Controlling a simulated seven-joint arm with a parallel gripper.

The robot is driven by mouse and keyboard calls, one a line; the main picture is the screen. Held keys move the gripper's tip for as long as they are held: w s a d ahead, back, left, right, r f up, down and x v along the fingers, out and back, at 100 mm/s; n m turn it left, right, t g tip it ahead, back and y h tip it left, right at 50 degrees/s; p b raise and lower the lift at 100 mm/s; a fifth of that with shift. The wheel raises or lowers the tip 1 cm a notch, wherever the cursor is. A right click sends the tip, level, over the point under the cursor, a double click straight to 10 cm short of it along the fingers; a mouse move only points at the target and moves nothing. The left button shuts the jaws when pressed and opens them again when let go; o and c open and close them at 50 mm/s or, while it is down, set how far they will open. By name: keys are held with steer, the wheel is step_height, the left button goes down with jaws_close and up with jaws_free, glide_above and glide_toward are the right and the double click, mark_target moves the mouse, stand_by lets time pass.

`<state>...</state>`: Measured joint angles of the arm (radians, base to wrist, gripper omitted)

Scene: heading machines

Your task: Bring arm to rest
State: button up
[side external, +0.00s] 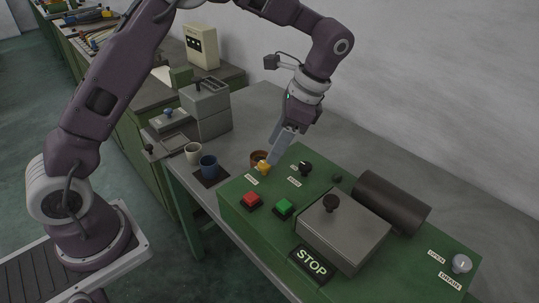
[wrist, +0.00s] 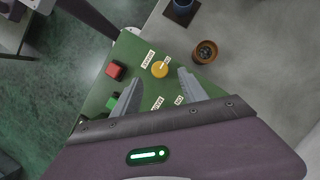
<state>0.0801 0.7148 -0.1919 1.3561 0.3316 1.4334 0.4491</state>
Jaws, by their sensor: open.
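My gripper (side external: 277,146) is open and empty, pointing down over the left back part of the green control panel (side external: 238,204). In the wrist view, its two fingers (wrist: 158,86) are spread apart, with the yellow knob (wrist: 160,69) just beyond the tips. In the side view, the yellow knob (side external: 263,168) shows just below the fingertips. I cannot tell whether a fingertip touches it. The arm is bent and raised over the bench.
The panel bears a red button (side external: 252,200), a green button (side external: 284,207), a black knob (side external: 305,168), a grey lidded box (side external: 343,229) and a dark cylinder (side external: 393,203). A brown cup (side external: 258,158), blue cup (side external: 209,167) and white cup (side external: 193,153) stand nearby.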

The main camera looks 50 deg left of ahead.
steer(key=s+a+r+n+t+h, duration=0.2)
steer(key=s+r+n+t, duration=0.3)
steer(key=s+r, duration=0.8)
steer(key=s+f+n+t+h, duration=0.1)
steer(key=s+n+t, duration=0.2)
steer(key=s, duration=0.7)
steer(key=shift+d+n+t, duration=0.15)
steer(key=shift+n+t, duration=0.25)
steer(key=shift+n, duration=0.2)
stand_by(0.4)
